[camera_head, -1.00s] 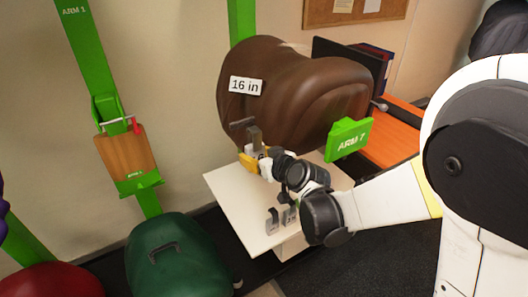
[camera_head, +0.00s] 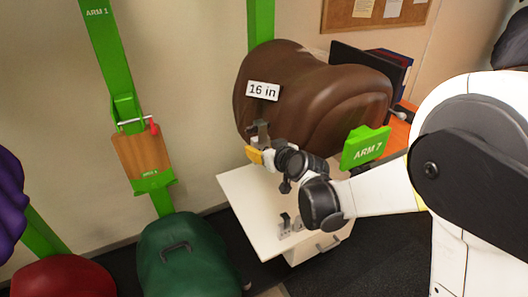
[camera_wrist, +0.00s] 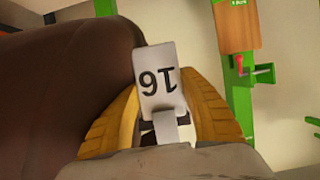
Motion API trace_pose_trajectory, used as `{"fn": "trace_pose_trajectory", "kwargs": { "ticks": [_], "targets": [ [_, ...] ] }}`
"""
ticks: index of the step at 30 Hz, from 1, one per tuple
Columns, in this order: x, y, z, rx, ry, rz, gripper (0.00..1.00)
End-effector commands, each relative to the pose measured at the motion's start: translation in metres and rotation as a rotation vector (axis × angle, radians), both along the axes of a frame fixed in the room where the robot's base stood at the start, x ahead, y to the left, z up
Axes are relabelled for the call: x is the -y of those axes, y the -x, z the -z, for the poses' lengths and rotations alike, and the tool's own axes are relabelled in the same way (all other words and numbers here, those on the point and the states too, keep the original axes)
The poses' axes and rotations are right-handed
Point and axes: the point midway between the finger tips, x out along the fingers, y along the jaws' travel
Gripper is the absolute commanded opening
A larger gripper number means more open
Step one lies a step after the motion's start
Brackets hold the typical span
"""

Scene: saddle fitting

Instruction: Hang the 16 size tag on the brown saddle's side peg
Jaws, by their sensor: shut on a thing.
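The brown saddle (camera_head: 325,95) is mounted at the back, with a white "16 in" label (camera_head: 263,91) on its near left side. My gripper (camera_head: 256,152) is beside the saddle's lower left side, below that label. Its yellow fingers are shut on the white 16 tag (camera_wrist: 160,78). In the wrist view the tag reads upside down between the fingertips, and the brown saddle (camera_wrist: 65,85) fills the left, close to the tag. A grey piece (camera_head: 260,131) shows above the fingers in the head view. I cannot make out the side peg clearly.
A white cabinet (camera_head: 250,205) stands below my gripper, with small grey holders (camera_head: 286,223) on top. A green ARM 7 plate (camera_head: 366,148) is at the right near my arm. A green saddle (camera_head: 185,260) and a red one (camera_head: 65,280) are at lower left.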

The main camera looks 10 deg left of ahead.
Motion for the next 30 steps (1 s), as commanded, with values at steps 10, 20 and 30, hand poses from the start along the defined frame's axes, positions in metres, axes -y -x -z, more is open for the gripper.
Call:
{"fn": "trace_pose_trajectory", "kwargs": {
  "ticks": [10, 20, 30],
  "targets": [
    [-0.018, -0.023, 0.000, 0.000, 0.000, -0.001, 0.16],
    [-0.017, -0.022, 0.014, 0.000, 0.000, 0.000, 0.16],
    [-0.017, -0.021, 0.014, 0.000, 0.000, 0.000, 0.72]
  ]
}}
